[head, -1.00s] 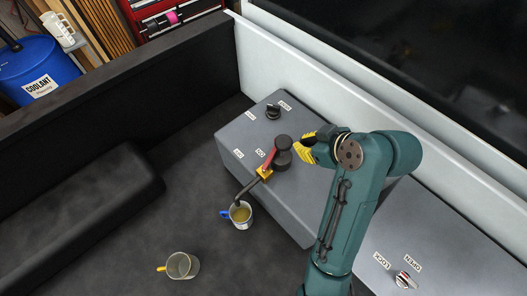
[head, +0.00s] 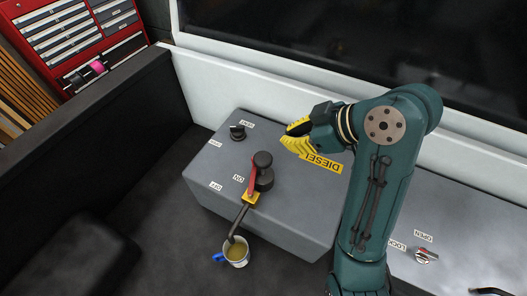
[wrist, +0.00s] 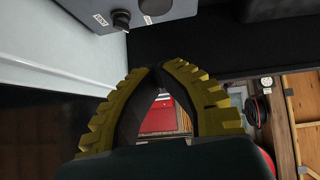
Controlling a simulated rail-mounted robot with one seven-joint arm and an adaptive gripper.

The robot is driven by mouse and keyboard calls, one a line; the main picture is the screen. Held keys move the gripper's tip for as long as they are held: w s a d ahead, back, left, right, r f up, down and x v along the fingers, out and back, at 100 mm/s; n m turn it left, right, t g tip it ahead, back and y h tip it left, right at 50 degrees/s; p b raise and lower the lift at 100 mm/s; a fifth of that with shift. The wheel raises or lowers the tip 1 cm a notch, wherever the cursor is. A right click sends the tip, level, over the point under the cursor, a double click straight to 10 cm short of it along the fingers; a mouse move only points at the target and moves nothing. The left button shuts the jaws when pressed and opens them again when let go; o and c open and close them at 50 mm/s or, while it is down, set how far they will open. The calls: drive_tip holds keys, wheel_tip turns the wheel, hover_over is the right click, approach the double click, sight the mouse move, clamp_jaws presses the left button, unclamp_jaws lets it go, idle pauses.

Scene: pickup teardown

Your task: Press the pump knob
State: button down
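A grey box tank (head: 285,215) marked DIESEL carries a black round-topped knob (head: 262,160) on a black body, with a red lever (head: 252,178) and a spout beside it. A second, smaller black knob (head: 237,132) sits near the tank's back left corner; it also shows in the wrist view (wrist: 121,19). I cannot tell from labels which is the pump knob. My gripper (head: 290,143) has yellow ridged fingers, is above the tank right of the round-topped knob, and touches neither. In the wrist view my gripper's fingertips (wrist: 157,68) meet, with nothing held.
A mug (head: 236,252) with yellowish liquid stands under the spout. A white wall (head: 225,90) runs behind the tank. A metal latch knob (head: 424,256) marked OPEN and LOCK is at the right. A red tool cabinet (head: 75,35) stands beyond the dark side wall.

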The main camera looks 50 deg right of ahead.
hover_over(264, 158)
drive_tip(key=f, duration=0.6)
drive_tip(key=shift+s, duration=0.25)
drive_tip(key=f, duration=0.3)
drive_tip(key=shift+w+d+f, duration=0.1)
drive_tip(key=shift+w+f, duration=0.15)
drive_tip(key=shift+f, duration=0.5)
